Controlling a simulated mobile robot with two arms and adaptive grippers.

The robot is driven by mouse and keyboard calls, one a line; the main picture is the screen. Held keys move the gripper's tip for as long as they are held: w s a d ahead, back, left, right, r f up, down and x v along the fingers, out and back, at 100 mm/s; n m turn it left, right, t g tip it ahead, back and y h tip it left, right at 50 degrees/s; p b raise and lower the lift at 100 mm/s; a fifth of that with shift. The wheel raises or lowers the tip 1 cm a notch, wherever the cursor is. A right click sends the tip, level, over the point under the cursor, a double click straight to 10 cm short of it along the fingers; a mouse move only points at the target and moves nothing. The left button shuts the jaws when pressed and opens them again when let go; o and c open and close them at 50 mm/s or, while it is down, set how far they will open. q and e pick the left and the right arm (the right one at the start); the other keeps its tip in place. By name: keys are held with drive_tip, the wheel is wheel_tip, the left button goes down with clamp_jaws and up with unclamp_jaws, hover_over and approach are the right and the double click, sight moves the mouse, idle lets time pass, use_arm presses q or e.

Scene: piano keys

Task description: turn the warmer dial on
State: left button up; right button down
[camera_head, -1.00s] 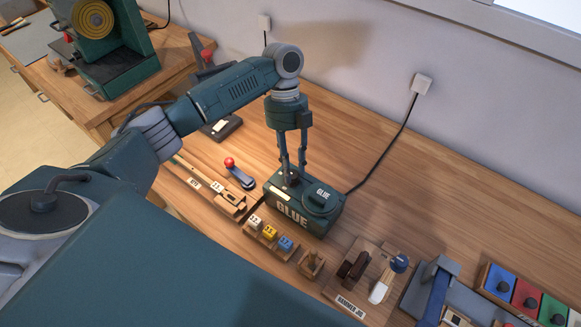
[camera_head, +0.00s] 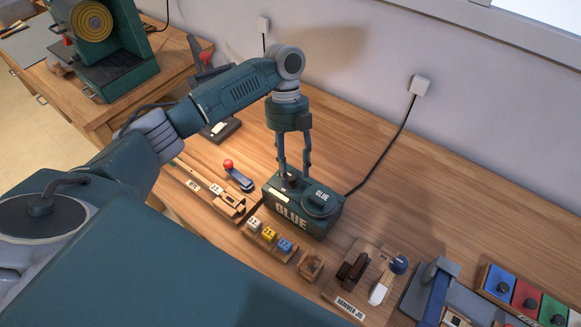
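The glue warmer (camera_head: 305,222) is a dark green box marked GLUE on the wooden bench. Its dial (camera_head: 291,181) is a small dark knob on the left part of its top, partly hidden by a finger. Which way the dial is set is too small to tell. My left gripper (camera_head: 295,176) points down over the warmer's top. Its fingers are apart, around or just above the dial; I cannot tell whether they touch it. My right gripper is not in view.
A round glue pot lid (camera_head: 320,200) is on the warmer's right side. A red-knobbed lever (camera_head: 236,175) stands to the left. A cord runs to the wall socket (camera_head: 421,85). The bench behind is clear.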

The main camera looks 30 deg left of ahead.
use_arm(q)
drive_tip(key=v, duration=1.2)
